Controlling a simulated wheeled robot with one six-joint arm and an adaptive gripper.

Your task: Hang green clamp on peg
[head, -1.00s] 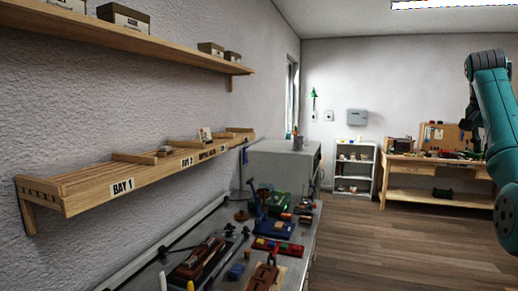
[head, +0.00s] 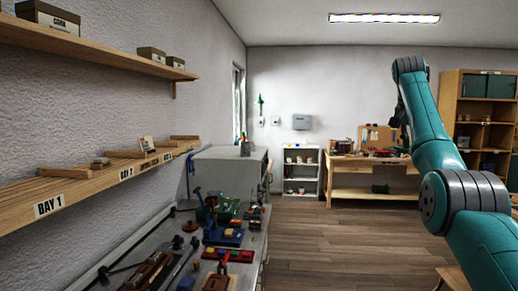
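I cannot make out the green clamp or the peg with certainty. A small green shape (head: 260,103) shows on the far wall, too small to identify. A green item (head: 230,208) lies among the tools on the left workbench. My teal arm rises at the right and bends at the top. A dark part of it shows just below the bend, but no gripper fingers can be seen, so whether I hold anything is hidden.
The cluttered metal workbench (head: 147,240) runs along the left wall under a wooden shelf (head: 85,187). A grey cabinet (head: 228,172), a white shelf unit (head: 302,187) and a wooden bench (head: 362,193) stand farther back. The wood floor (head: 335,240) between is clear.

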